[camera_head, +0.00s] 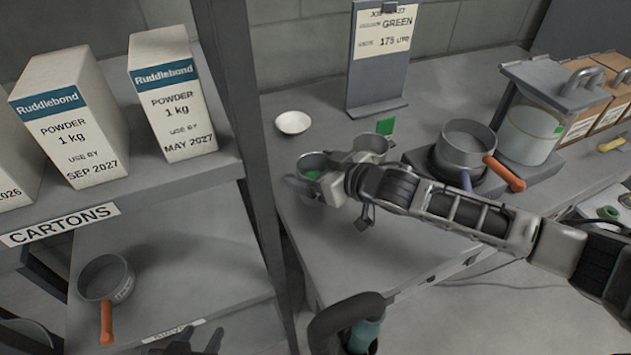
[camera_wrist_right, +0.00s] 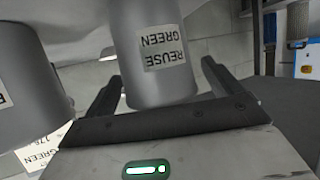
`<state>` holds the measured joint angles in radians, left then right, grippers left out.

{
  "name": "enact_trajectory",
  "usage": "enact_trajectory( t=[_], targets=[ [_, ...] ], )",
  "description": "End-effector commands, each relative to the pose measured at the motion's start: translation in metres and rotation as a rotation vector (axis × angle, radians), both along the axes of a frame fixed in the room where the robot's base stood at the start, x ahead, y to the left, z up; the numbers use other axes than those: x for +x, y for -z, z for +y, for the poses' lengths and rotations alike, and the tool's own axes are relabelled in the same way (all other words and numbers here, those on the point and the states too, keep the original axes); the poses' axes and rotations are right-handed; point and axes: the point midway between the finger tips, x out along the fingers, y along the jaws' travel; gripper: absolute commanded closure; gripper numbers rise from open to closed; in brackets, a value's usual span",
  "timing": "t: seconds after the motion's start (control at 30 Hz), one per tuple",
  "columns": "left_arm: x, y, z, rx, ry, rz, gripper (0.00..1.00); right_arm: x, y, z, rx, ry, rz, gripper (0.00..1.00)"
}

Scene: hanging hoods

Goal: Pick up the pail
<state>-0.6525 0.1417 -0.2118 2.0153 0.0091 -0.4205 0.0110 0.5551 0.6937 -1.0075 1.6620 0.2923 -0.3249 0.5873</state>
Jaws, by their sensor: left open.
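Two grey pail-like vessels stand on the bench in the head view. The nearer pail (camera_head: 311,163) has green inside, and the farther pail (camera_head: 371,143) is behind my right wrist. In the right wrist view a grey pail (camera_wrist_right: 157,78) labelled "REUSE GREEN" shows beyond and between my right fingers, with a slight gap beside one finger. A second grey vessel (camera_wrist_right: 30,65) is at its left. My right gripper (camera_wrist_right: 160,75) is open, close to the pails; my right wrist partly hides them in the head view. My left gripper (camera_head: 193,341) is open and empty at the bottom edge.
A white dish (camera_head: 293,123) and a sign stand (camera_head: 376,75) are behind the pails. A saucepan (camera_head: 466,148) and a lidded tub (camera_head: 528,128) are to the right. A shelf post (camera_head: 245,120) and cartons (camera_head: 172,92) stand left. The bench front is clear.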

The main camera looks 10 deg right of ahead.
Motion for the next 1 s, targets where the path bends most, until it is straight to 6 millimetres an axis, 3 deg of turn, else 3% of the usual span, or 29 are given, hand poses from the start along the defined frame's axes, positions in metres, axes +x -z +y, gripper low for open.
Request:
enact_trajectory(
  t=[0.03,0.17,0.2,0.63,0.77,1.0],
  targets=[
    [0.0,0.0,0.0,0.0,0.0,0.0,0.58,0.0,0.0,0.0,0.0,0.0,0.0,0.22],
    [0.0,0.0,0.0,0.0,0.0,0.0,0.58,0.0,0.0,0.0,0.0,0.0,0.0,0.58],
    [-0.001,0.0,0.0,-0.001,-0.001,0.001,0.58,0.0,0.0,0.0,0.0,0.0,0.0,0.61],
    [-0.004,0.002,0.0,0.0,0.001,0.007,0.58,0.0,-0.012,0.0,0.002,0.0,-0.005,0.61],
    [-0.004,0.002,0.0,0.0,0.002,0.006,0.58,0.001,-0.032,-0.001,0.002,0.0,-0.007,0.61],
    [-0.004,-0.001,0.0,0.001,0.002,0.005,0.58,-0.044,-0.085,-0.009,0.001,-0.002,-0.005,0.61]
  ],
)
